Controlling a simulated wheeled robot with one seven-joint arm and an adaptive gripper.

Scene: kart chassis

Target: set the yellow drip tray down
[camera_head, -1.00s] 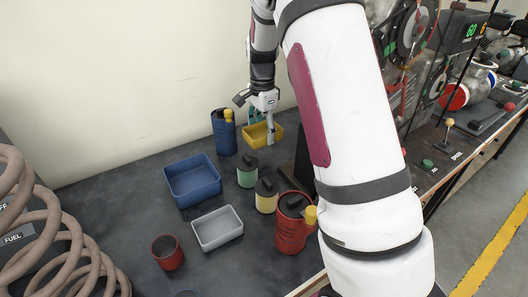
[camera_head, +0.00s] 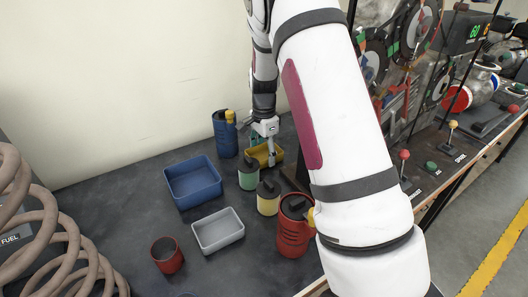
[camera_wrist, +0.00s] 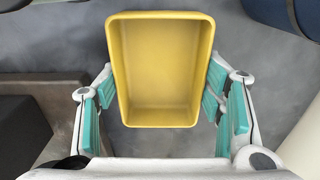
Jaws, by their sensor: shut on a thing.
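The yellow drip tray (camera_head: 257,153) is at the back of the dark bench, partly hidden by my gripper (camera_head: 271,160) and the green can. In the wrist view the tray (camera_wrist: 160,70) is empty, open side towards the camera. My gripper (camera_wrist: 160,97) is shut on it, with teal pads against its left and right sides. The tray looks low over the bench top; I cannot tell whether its bottom touches.
A blue jug (camera_head: 225,134) stands behind left of the yellow tray. A green can (camera_head: 248,174), a cream can (camera_head: 267,198) and a red jug (camera_head: 291,230) stand in front. A blue tray (camera_head: 193,184), grey tray (camera_head: 218,232) and red cup (camera_head: 167,255) lie further left.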

